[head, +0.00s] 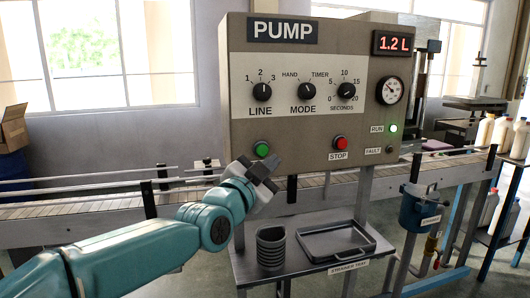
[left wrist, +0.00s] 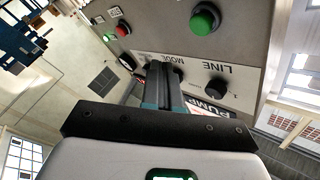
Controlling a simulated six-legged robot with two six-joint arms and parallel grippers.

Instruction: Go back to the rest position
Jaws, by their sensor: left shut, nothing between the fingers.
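My left gripper (head: 264,172) is shut and empty in the head view, just below the green button (head: 262,149) of the pump panel. In the left wrist view its shut fingers (left wrist: 163,82) point toward the panel, and the green button (left wrist: 204,20) shows above and to the right of them. I cannot tell the exact gap between fingertips and panel. The pump panel (head: 310,135) has LINE, MODE and SECONDS knobs and a red STOP button (head: 340,142). My right gripper is not in view.
A conveyor (head: 75,213) runs behind and beside the panel. Below the panel, a shelf (head: 300,272) holds a ribbed grey cup (head: 271,248) and a dark tray (head: 337,241). White bottles (head: 503,134) stand at the far right.

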